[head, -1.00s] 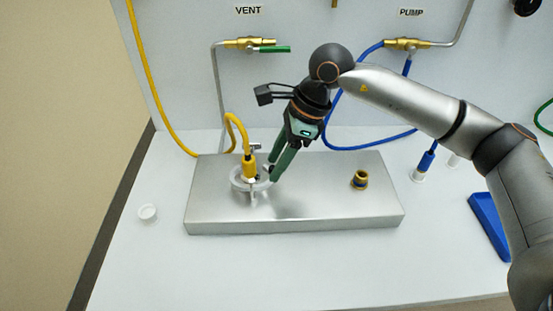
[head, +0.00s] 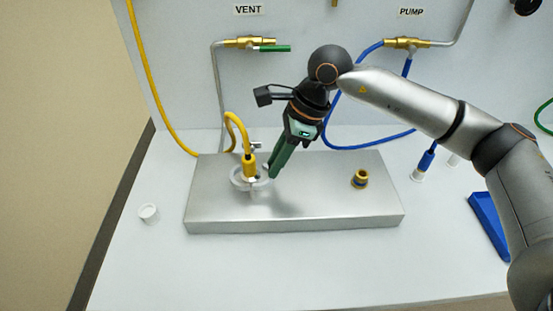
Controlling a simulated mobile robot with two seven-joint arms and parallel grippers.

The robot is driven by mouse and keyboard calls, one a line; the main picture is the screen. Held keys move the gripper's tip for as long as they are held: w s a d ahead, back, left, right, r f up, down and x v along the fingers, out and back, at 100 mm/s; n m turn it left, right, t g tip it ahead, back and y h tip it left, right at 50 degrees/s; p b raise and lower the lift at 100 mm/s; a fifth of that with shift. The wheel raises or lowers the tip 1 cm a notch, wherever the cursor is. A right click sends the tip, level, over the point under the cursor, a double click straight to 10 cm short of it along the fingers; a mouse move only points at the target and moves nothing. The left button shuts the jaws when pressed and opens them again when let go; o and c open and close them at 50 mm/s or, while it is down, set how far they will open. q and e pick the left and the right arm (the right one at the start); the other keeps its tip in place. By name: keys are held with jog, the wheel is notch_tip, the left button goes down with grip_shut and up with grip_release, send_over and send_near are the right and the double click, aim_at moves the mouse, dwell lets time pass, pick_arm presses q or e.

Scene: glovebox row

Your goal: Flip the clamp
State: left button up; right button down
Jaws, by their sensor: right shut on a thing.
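The clamp (head: 239,181) is a whitish ring around the base of the yellow hose fitting (head: 249,166) on the left part of the metal block. A small lever-like piece shows near the ring, but its exact position is unclear at this size. My right gripper (head: 272,174) reaches down from above, just right of the ring. Its green fingers are together on a small part at the ring's right side, mostly hidden by the fingertips. My left gripper is not in view.
A blue hose (head: 372,146) hangs behind, and a blue tray (head: 488,222) is at right. The front table is clear.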

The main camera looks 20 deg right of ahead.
jog(key=shift+w+n+g+b, duration=0.3)
jog(key=shift+n, duration=0.2)
jog(key=shift+w+a+n+g+b, duration=0.2)
jog(key=shift+w+n+g+b, duration=0.2)
jog(key=shift+n, duration=0.5)
jog(key=shift+w+a+n, duration=0.1)
jog(key=shift+w+n, duration=0.2)
jog(key=shift+n, duration=0.4)
jog(key=shift+w+n+g, duration=0.1)
jog(key=shift+n+g, duration=0.2)
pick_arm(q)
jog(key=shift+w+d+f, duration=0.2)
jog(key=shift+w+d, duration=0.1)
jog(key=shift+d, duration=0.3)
pick_arm(e)
jog(key=shift+r, duration=0.1)
jog(key=c, duration=0.8)
grip_release()
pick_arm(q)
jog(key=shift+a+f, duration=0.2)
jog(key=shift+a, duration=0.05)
